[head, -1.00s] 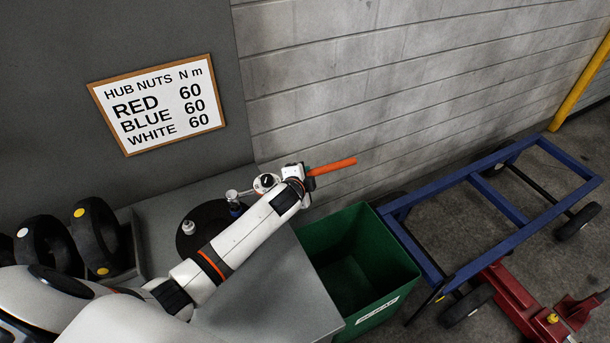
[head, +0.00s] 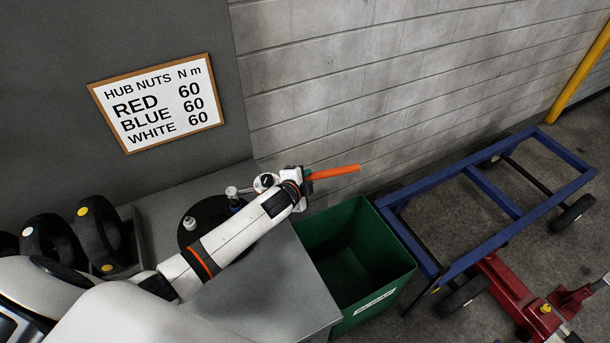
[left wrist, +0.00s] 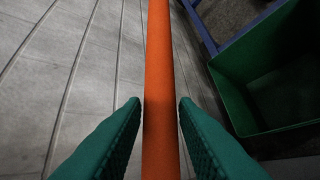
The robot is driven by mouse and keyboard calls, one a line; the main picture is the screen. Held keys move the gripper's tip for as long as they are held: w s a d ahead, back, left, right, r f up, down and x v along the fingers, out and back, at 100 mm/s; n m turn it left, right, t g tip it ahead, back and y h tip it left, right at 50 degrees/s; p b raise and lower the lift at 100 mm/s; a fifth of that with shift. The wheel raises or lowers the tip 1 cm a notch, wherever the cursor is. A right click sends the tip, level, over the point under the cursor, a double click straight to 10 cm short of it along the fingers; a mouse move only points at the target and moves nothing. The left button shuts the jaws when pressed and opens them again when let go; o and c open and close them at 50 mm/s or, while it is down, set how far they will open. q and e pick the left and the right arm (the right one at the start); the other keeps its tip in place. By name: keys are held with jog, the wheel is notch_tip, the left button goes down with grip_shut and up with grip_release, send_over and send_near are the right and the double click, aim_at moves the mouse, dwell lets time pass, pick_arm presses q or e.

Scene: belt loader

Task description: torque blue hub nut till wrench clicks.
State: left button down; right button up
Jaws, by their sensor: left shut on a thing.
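The torque wrench's orange handle (head: 335,172) sticks out to the right past my left gripper (head: 304,180). My left gripper is shut on it. In the left wrist view the orange handle (left wrist: 160,70) runs between the green finger pads (left wrist: 160,120). The wrench's metal head (head: 233,192) is over the blue hub nut (head: 235,204), on the dark round hub (head: 195,238); whether it is fully seated is too small to tell. A white nut (head: 189,223) stands on the hub's left side. My left arm hides the hub's front right. My right gripper is not in view.
The grey bench (head: 270,290) carries the hub, with black wheels (head: 98,235) at its left. A green bin (head: 350,226) stands right of the bench. A blue cart frame (head: 495,195) and red equipment (head: 515,295) lie further right. The sign (head: 158,104) lists 60 for blue.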

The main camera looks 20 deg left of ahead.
pick_arm(q)
jog(key=shift+s+d+m+h, duration=0.3)
jog(key=shift+s+d, duration=0.15)
jog(key=shift+d, duration=0.05)
jog(key=shift+p, duration=0.3)
jog(key=shift+s+d+m+h+p, duration=0.2)
jog(key=shift+s+m+h+p, duration=0.1)
jog(key=shift+s, duration=0.1)
jog(key=shift+r, duration=0.1)
